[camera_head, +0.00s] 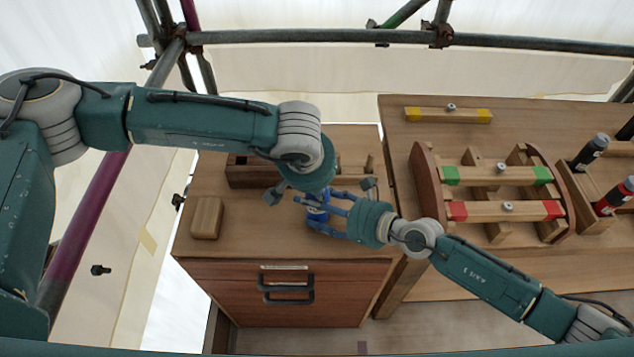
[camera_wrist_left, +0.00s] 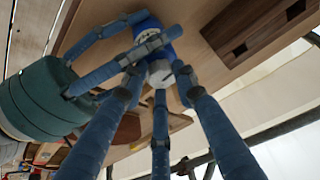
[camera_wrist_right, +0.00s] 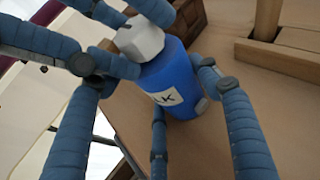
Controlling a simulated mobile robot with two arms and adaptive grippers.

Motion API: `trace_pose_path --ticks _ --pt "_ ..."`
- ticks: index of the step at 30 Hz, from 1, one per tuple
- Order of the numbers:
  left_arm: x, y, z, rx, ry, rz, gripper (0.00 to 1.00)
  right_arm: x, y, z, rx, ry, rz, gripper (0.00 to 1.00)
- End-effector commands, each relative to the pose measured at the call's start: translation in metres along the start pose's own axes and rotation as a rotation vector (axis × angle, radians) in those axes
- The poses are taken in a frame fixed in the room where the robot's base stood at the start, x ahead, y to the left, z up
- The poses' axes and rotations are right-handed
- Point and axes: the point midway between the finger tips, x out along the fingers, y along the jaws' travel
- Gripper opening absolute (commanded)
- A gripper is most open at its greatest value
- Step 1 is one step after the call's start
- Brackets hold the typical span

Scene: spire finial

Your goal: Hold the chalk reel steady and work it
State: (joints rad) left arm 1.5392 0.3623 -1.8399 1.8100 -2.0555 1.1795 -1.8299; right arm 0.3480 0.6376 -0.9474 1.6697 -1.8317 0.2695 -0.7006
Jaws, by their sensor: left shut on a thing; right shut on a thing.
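The chalk reel (camera_head: 317,213) is a small blue canister on the cabinet top, mostly hidden by fingers in the head view. In the right wrist view its blue body (camera_wrist_right: 172,85) carries a white label ending in "LK", with a pale grey faceted knob (camera_wrist_right: 141,38) on top. My right gripper (camera_head: 326,211) reaches in from the right, its blue fingers shut around the body. My left gripper (camera_wrist_left: 156,68) comes from above, its fingers shut at the knob. The exact left finger contacts are partly hidden.
A wooden block (camera_head: 207,218) lies left on the cabinet top, and a dark wooden box (camera_head: 249,171) stands behind. The drawer (camera_head: 330,305) is below. The right bench bears a cradle (camera_head: 424,185) with green- and red-ended bars, a yellow-ended bar (camera_head: 430,115) and dark bottles (camera_head: 590,152).

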Motion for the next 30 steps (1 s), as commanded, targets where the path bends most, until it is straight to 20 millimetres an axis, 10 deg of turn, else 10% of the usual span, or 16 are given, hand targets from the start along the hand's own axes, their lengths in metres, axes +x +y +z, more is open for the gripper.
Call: trace_pose_path --ticks 10,11,13,30 --pt "-0.0009 -0.0076 -0.0087 -0.005 0.018 -0.015 0.03 -0.0002 0.0066 -0.0064 0.001 0.013 0.012 0.32" --pt "-0.001 -0.0075 -0.0088 -0.005 0.018 -0.015 0.35 -0.0002 0.0067 -0.0064 0.001 0.013 0.013 0.32" --pt "-0.001 -0.0072 -0.0089 -0.005 0.018 -0.014 0.46 -0.0001 0.0067 -0.0063 0.001 0.012 0.013 0.32" --pt "0.0001 -0.0009 -0.0038 -0.033 0.009 -0.016 0.46 0.0004 0.0041 -0.005 0.002 0.01 0.008 0.32"
